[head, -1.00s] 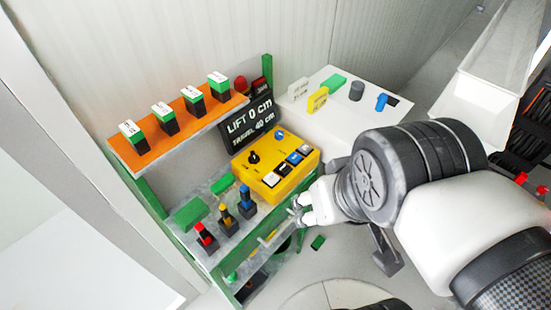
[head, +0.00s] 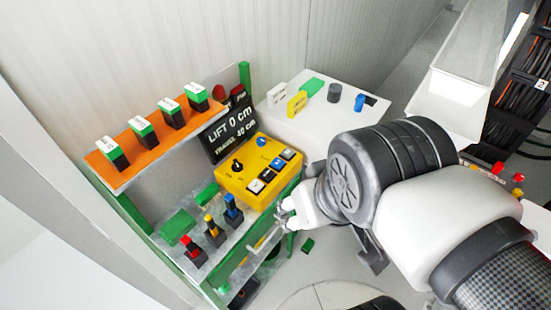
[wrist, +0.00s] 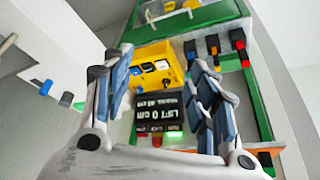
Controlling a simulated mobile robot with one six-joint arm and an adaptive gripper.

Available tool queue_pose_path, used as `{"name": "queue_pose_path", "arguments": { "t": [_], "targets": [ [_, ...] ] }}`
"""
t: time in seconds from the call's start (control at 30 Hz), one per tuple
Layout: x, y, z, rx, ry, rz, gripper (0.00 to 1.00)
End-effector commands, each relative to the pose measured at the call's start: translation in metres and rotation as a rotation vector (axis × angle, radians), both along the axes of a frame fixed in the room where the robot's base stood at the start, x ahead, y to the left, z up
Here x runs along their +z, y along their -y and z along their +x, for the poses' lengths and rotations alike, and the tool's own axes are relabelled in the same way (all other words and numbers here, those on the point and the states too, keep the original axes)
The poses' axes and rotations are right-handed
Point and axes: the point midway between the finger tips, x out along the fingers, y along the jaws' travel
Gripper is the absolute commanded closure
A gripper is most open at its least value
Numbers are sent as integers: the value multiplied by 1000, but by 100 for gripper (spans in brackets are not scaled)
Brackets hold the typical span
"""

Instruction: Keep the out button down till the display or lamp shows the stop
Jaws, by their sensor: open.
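The yellow control box (head: 229,183) sits on the shelf, with a dark knob, a blue knob and a row of white, dark and blue buttons (head: 277,164). I cannot read which button is out. The black display (head: 222,147) behind it reads LIFT 0 cm, TRAVEL 40 cm. The display (wrist: 158,112) shows upside down in the wrist view, with a lit green lamp (wrist: 174,134) by its edge. My gripper (head: 281,213) is open and empty in front of the box's right side, apart from the buttons. In the wrist view its fingers (wrist: 161,58) flank the box.
Red, yellow and blue switches (head: 213,232) stand on the shelf left of my gripper. An orange shelf (head: 127,170) holds several green-and-white blocks. A white table (head: 290,118) with small parts is behind. A red mushroom button (head: 219,91) is above the display.

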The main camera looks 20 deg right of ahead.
Motion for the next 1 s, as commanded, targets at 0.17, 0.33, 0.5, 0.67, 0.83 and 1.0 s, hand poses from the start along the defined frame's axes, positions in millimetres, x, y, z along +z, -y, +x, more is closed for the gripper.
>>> {"name": "queue_pose_path", "arguments": {
  "t": [0.17, 0.33, 0.5, 0.67, 0.83, 1.0],
  "targets": [
    [0, 0, 0, 0, 0, 0, 47],
    [0, 0, 0, 0, 0, 0, 51],
    [0, 0, 0, 0, 0, 0, 62],
    [0, 0, 0, 0, 0, 0, 73],
    [0, 0, 0, 0, 0, 0, 84],
    [0, 0, 0, 0, 0, 0, 95]
  ]
}}
